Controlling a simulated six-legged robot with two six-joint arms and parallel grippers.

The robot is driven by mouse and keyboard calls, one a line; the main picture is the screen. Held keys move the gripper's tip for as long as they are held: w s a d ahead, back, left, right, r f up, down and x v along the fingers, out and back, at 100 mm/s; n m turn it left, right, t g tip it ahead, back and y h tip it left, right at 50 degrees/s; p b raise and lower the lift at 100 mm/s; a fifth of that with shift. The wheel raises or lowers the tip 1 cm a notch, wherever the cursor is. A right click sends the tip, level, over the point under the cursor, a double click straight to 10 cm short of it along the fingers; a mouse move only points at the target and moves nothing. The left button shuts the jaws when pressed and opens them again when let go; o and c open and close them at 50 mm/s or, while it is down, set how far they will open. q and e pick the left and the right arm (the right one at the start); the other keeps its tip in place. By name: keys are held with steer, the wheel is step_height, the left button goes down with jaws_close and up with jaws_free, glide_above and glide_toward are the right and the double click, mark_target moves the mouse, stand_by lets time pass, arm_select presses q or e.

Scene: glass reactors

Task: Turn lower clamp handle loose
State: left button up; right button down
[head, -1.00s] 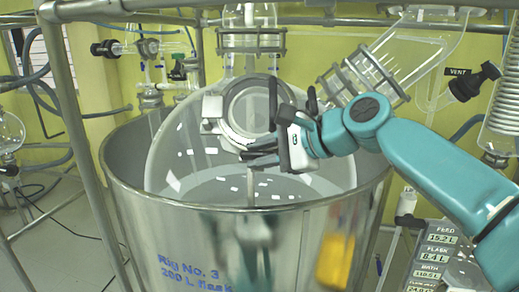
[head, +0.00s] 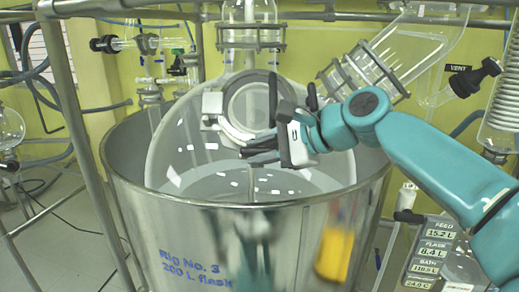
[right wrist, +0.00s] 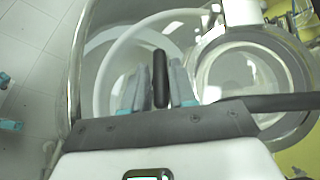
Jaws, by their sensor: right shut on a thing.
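The black clamp handle (right wrist: 160,78) stands between the two fingers of my right gripper (right wrist: 158,88) in the right wrist view. In the head view my right gripper (head: 262,150) reaches in from the right, its fingers pointing left, just below the round glass port (head: 252,104) of the flask. The fingers are shut on the handle and hide most of it there. A pale clamp piece (head: 212,108) sits at the left of the port, with a curved white part running down towards my fingers. My left gripper is not in view.
A large steel bath (head: 200,225) with a blue "Rig No. 3" label surrounds the glass flask (head: 180,150). A steel post (head: 62,100) stands at the left, glass pipework (head: 362,72) is close above my arm, and readout panels (head: 432,255) are at the lower right.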

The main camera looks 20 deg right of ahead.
steer(key=c, duration=1.1)
jaws_free()
steer(key=shift+d, duration=0.15)
steer(key=v, duration=1.6)
steer(key=shift+s+d+b, duration=0.2)
steer(key=shift+s+b, duration=0.05)
steer(key=shift+b, duration=0.2)
steer(key=shift+d, duration=0.1)
